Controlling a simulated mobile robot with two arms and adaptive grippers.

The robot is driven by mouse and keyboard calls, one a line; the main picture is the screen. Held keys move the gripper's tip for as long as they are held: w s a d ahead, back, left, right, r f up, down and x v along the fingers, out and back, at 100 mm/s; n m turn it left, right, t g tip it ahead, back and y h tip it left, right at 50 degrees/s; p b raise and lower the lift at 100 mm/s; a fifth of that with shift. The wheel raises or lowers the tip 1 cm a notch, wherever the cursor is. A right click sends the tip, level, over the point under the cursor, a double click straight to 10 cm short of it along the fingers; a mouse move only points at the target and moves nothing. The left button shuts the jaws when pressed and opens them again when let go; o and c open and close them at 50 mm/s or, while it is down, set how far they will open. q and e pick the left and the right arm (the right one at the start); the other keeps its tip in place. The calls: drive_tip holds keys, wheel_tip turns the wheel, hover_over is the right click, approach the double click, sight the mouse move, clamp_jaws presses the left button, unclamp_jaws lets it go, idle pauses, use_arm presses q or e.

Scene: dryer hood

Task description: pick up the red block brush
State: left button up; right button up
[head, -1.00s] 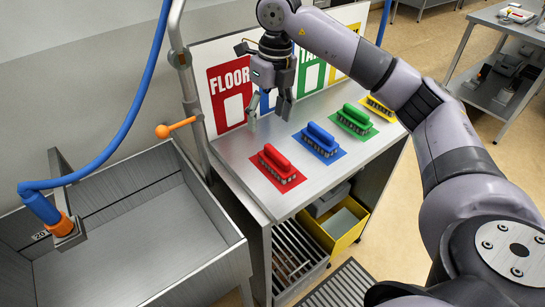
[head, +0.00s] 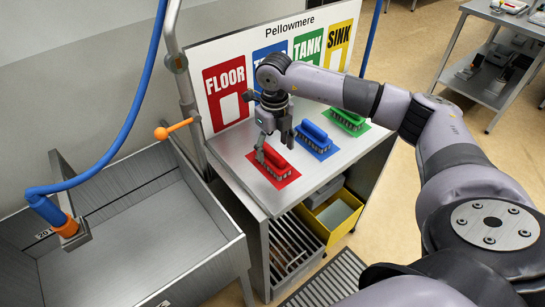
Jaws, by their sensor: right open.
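The red block brush (head: 279,162) sits on its red mat on the steel table, its handle up and dark bristles below. My right gripper (head: 274,150) is open at the brush, with one finger near the handle's left end and the other behind it to the right. Part of the handle is hidden by the gripper. I cannot tell whether the fingers touch the brush. My left gripper is not in view.
A blue brush (head: 315,136) and a green brush (head: 348,118) stand to the right on the steel table (head: 240,158). A sign board (head: 196,62) stands behind. A deep sink (head: 150,225) with a hose (head: 120,135) is at left. A yellow bin (head: 318,232) is below.

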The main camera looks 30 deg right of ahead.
sight(272, 151)
drive_tip(key=f, duration=0.2)
drive_tip(key=f+p, duration=0.1)
drive_tip(key=shift+w+a+f+p, duration=0.15)
drive_tip(key=shift+w+f+p, duration=0.05)
drive_tip(key=shift+f+p, duration=0.15)
drive_tip(key=shift+f, duration=0.35)
drive_tip(key=c, duration=1.3)
